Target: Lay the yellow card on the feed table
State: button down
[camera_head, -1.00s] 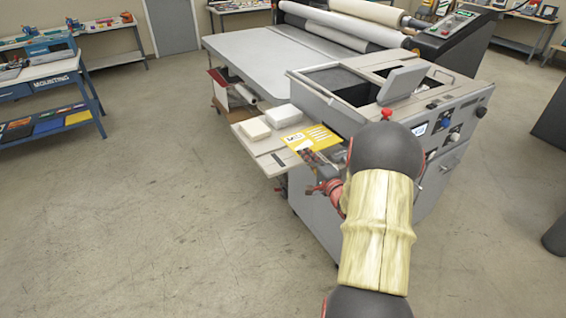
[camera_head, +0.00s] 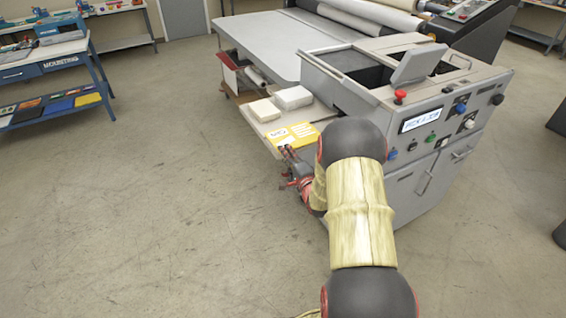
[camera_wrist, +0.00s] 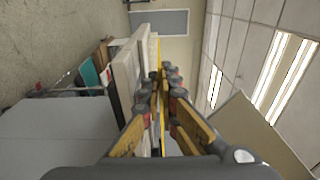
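The yellow card (camera_head: 293,135) with white markings lies flat at or just above the front end of a side shelf (camera_head: 268,142); I cannot tell if it touches. My gripper (camera_head: 287,153) is at the card's near edge. In the wrist view the fingers (camera_wrist: 161,85) are close together, with the card's thin yellow edge (camera_wrist: 161,118) between them, so the gripper looks shut on it. The broad grey table (camera_head: 270,45), likely the feed table, lies behind the shelf, with its top bare.
Two pale stacks, one (camera_head: 262,110) beside another (camera_head: 293,97), sit on the shelf behind the card. The grey cabinet (camera_head: 405,110) with a red knob (camera_head: 400,96) stands right of the shelf. A blue mounting bench (camera_head: 45,62) is at far left. Open floor lies left.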

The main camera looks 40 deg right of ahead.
jog(key=shift+w+a+f, duration=0.3)
jog(key=shift+f, duration=0.25)
jog(key=shift+a+f+b, duration=0.1)
jog(key=shift+f+b, duration=0.6)
jog(key=shift+f, duration=0.85)
jog(key=c, duration=2.5)
grip_release()
jog(key=shift+f, duration=0.2)
jog(key=shift+c, duration=0.2)
jog(key=shift+o, duration=0.6)
jog(key=shift+o, duration=0.5)
jog(key=shift+r, duration=0.15)
